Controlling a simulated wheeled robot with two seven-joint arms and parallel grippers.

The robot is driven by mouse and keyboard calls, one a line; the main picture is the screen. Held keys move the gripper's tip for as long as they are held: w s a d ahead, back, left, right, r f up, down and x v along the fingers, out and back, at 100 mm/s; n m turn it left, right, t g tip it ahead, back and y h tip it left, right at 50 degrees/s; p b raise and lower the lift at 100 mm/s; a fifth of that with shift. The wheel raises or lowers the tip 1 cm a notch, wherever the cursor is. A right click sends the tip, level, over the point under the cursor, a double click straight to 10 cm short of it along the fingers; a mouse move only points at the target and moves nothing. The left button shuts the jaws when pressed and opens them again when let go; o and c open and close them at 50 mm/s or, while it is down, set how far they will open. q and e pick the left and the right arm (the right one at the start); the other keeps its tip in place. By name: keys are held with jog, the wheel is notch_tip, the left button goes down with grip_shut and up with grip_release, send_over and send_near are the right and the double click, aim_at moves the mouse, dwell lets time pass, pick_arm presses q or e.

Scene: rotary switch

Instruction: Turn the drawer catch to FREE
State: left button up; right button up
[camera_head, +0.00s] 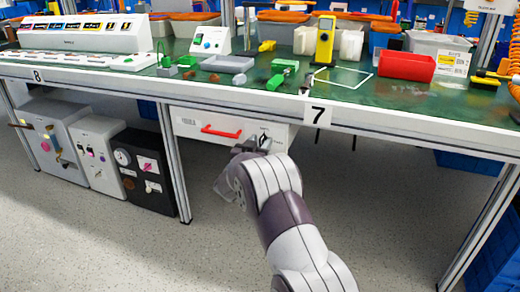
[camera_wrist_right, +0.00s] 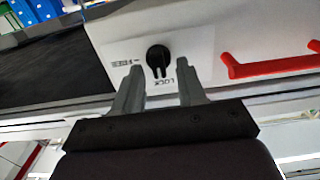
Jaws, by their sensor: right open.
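The drawer catch is a black rotary knob (camera_wrist_right: 159,60) on the pale drawer front (camera_wrist_right: 195,35), seen in the right wrist view. Its ridge lies toward the LOCK lettering; the FREE lettering is to its left in that view. My right gripper (camera_wrist_right: 160,88) is open and empty, with one finger on each side below the knob in that view. I cannot tell whether the fingers touch the drawer front. In the head view the gripper (camera_head: 258,143) is at the right part of the drawer front (camera_head: 190,124) and partly hides the knob. My left gripper is not in view.
A red handle (camera_head: 221,131) is on the drawer, left of the gripper in the head view. The drawer hangs under a green-topped bench (camera_head: 440,103). A bench leg (camera_head: 174,165) and a black control box (camera_head: 145,172) stand to the left.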

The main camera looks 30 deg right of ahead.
jog(key=shift+w+d, duration=0.2)
jog(key=shift+d, duration=0.05)
grip_shut()
